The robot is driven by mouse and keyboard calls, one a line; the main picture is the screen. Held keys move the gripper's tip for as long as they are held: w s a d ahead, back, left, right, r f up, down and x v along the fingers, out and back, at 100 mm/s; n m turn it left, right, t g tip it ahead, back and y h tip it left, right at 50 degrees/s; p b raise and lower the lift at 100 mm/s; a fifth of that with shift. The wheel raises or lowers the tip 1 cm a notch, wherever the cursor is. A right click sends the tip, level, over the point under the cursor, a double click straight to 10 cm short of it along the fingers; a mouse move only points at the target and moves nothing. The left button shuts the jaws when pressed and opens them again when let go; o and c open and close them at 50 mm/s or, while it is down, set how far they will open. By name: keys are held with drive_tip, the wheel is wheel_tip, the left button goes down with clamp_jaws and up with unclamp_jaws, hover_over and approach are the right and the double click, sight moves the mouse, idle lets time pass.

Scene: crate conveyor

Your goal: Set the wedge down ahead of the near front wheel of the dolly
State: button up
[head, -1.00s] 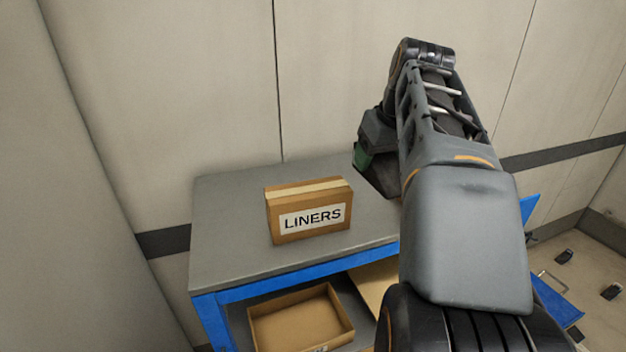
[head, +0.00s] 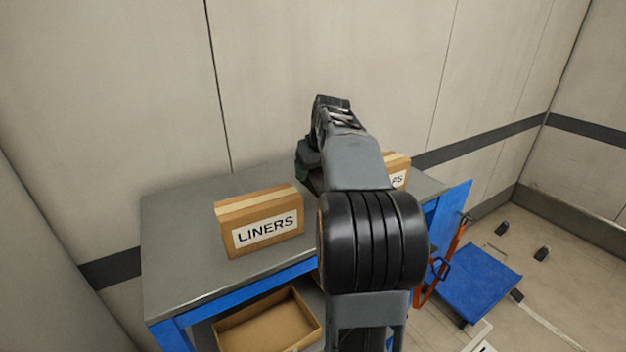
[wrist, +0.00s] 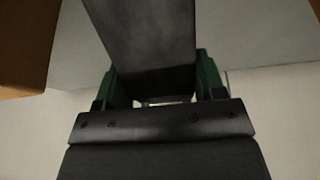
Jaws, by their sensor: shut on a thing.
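My gripper (head: 305,160) is over the grey bench top, mostly behind my own arm in the head view. In the wrist view its green fingers (wrist: 160,85) are shut on a dark grey block, the wedge (wrist: 150,35). In the head view only a small dark part of the wedge (head: 316,183) shows below the gripper. The blue dolly (head: 478,283) stands on the floor at the right, with an orange handle (head: 440,262) at its left. Small dark wheel parts show at its edges. The gripper is well apart from the dolly.
A LINERS carton (head: 260,222) stands on the grey bench (head: 180,225). Another labelled carton (head: 397,165) is partly behind my arm. An open box (head: 270,325) sits below. Two dark blocks (head: 502,228) (head: 543,254) lie on the floor beyond the dolly. Walls close the back.

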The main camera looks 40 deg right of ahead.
sight(313, 177)
drive_tip(key=shift+w+d+f, duration=0.1)
drive_tip(key=shift+w+f, duration=0.1)
drive_tip(key=shift+f, duration=0.05)
drive_tip(key=shift+s+x, duration=0.25)
drive_tip(key=shift+x, duration=0.95)
drive_tip(key=shift+f, duration=0.6)
drive_tip(key=shift+f, duration=0.1)
drive_tip(key=shift+f, duration=0.15)
drive_tip(key=o, duration=1.2)
